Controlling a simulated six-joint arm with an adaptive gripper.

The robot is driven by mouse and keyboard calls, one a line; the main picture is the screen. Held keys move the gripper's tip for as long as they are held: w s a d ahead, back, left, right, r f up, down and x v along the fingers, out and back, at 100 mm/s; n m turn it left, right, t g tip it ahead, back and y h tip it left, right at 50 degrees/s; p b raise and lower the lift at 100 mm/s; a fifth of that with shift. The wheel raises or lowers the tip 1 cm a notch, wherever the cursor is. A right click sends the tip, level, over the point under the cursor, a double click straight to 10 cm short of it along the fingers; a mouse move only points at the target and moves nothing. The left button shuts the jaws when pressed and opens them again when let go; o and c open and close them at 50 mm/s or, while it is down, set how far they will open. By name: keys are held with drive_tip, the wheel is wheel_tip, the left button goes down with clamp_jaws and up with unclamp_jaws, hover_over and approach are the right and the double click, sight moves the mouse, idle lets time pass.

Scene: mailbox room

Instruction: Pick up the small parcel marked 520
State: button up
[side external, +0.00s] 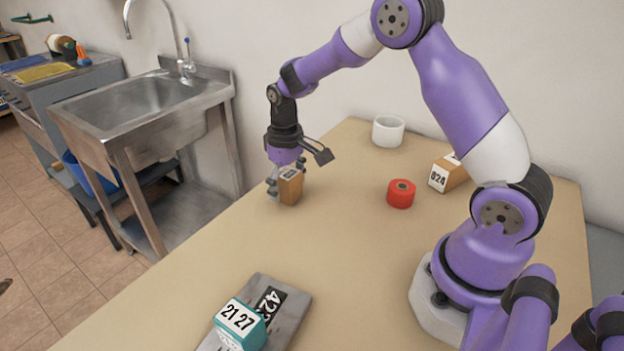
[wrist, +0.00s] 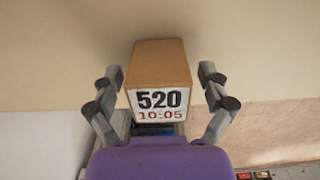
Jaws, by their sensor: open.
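The small parcel marked 520 (wrist: 160,66) is a brown box with a white label that also reads 10:05. It stands on the table near the far left edge in the side view (side external: 291,190). My gripper (wrist: 160,92) is open, with one finger on each side of the parcel. In the wrist view a gap shows between the parcel and each fingertip. In the side view my gripper (side external: 286,180) points down at the parcel, and the fingers are partly hidden by it.
A red roll (side external: 401,194), a white ring-shaped container (side external: 388,131) and a box marked 024 (side external: 449,175) stand to the right. A teal box marked 21 27 (side external: 240,325) sits on a grey plate (side external: 290,288) at the front. The middle of the table (side external: 330,240) is clear. A sink (side external: 140,100) stands beyond the left edge.

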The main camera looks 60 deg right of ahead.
drive_tip(key=c, duration=1.3)
